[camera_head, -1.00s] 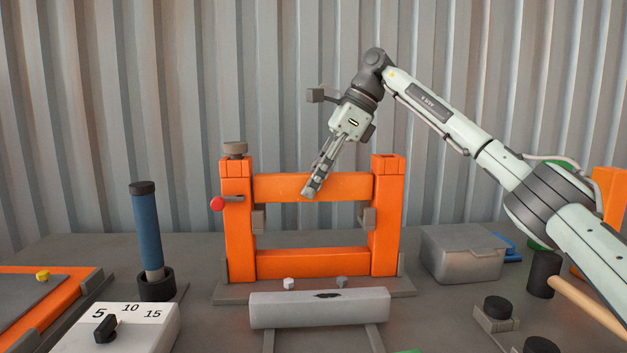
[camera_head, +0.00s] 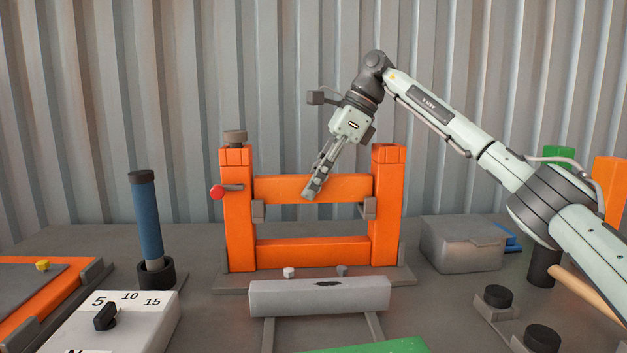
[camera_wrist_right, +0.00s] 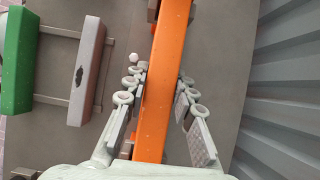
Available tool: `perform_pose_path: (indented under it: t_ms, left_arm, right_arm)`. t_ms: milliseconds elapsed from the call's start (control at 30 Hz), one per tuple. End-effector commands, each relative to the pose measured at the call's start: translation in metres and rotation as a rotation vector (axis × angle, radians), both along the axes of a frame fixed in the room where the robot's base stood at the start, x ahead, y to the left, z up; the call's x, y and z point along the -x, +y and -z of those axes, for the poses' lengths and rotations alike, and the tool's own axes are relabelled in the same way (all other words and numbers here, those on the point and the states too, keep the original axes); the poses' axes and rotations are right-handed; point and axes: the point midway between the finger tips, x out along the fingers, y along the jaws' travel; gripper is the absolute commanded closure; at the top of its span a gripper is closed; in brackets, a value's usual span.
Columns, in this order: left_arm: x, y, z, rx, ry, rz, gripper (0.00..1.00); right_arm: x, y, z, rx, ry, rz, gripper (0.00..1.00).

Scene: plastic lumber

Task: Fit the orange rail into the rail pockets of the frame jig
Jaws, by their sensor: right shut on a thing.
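The frame jig stands upright, with orange left post (camera_head: 238,215) and right post (camera_head: 387,215) and an orange lower bar (camera_head: 312,252). The orange rail (camera_head: 280,188) lies level between the posts, above that bar. Its ends are close to the grey left pocket (camera_head: 258,212) and right pocket (camera_head: 369,208), its lower edge about at their tops; I cannot tell whether it is seated. My right gripper (camera_head: 312,190) is shut on the rail near its middle, from above. In the wrist view the rail (camera_wrist_right: 165,75) runs between both fingers. My left gripper is not in view.
A grey beam (camera_head: 300,298) lies in front of the jig, with a green piece (camera_head: 375,347) nearer. A blue-handled tool (camera_head: 147,215) stands left; a grey box (camera_head: 462,245) sits right.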

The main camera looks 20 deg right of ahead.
Motion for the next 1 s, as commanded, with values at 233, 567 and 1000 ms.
perform_pose_path:
  t_ms: [233,567,1000]
  left_arm:
    - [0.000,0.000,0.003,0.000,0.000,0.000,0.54]
    - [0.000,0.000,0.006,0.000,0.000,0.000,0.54]
    - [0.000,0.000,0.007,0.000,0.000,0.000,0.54]
  right_arm:
    - [0.000,0.000,0.006,-0.002,-0.001,0.001,1.00]
    - [0.000,0.000,0.014,-0.002,-0.002,0.000,1.00]
    - [0.000,0.000,0.017,-0.001,-0.001,0.001,0.51]
